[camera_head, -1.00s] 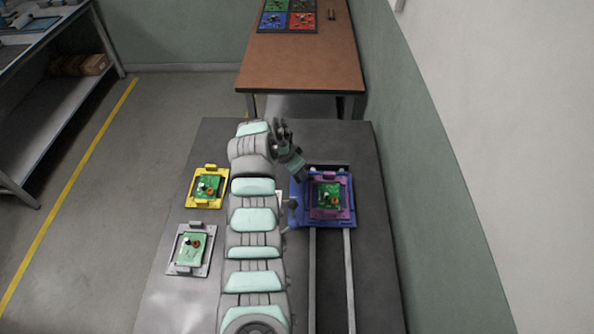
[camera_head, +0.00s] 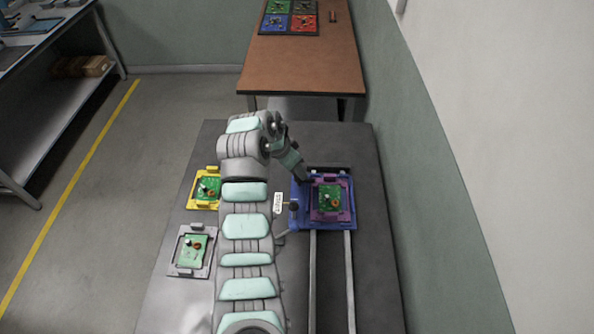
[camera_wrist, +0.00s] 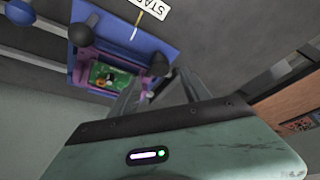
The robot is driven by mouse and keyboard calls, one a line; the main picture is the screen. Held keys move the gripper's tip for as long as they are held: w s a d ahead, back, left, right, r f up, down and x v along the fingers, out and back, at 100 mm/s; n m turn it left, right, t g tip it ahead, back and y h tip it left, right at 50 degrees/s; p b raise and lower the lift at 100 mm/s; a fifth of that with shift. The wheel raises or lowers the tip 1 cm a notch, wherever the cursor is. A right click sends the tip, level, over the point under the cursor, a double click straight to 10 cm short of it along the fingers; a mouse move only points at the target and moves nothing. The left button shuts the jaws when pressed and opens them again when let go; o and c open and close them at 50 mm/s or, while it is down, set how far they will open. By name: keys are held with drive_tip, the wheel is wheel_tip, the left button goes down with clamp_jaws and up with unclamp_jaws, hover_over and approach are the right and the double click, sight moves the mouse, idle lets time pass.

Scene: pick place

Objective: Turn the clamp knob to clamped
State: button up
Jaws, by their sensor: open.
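A blue fixture (camera_head: 348,224) stands on the dark table. It holds a purple carrier (camera_head: 346,214) with a green circuit board (camera_head: 329,197); the fixture also shows in the wrist view (camera_wrist: 150,44). A dark round knob (camera_head: 293,206) sits at the fixture's left side. In the wrist view one dark round knob (camera_wrist: 160,63) is close to my fingers, and another (camera_wrist: 81,34) is farther left. I cannot tell which is the clamp knob or how it is set. My gripper (camera_wrist: 153,88) is open above the fixture's far left corner, apparently empty. Contact with a knob cannot be told.
A white START label (camera_head: 278,203) is left of the fixture. A yellow fixture (camera_head: 203,205) and a grey fixture (camera_head: 205,271) with boards stand left of my arm. Two rails (camera_head: 349,280) run toward the near edge. A brown table (camera_head: 305,70) is beyond.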

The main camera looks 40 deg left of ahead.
drive_tip(key=v, duration=0.6)
idle(0.4)
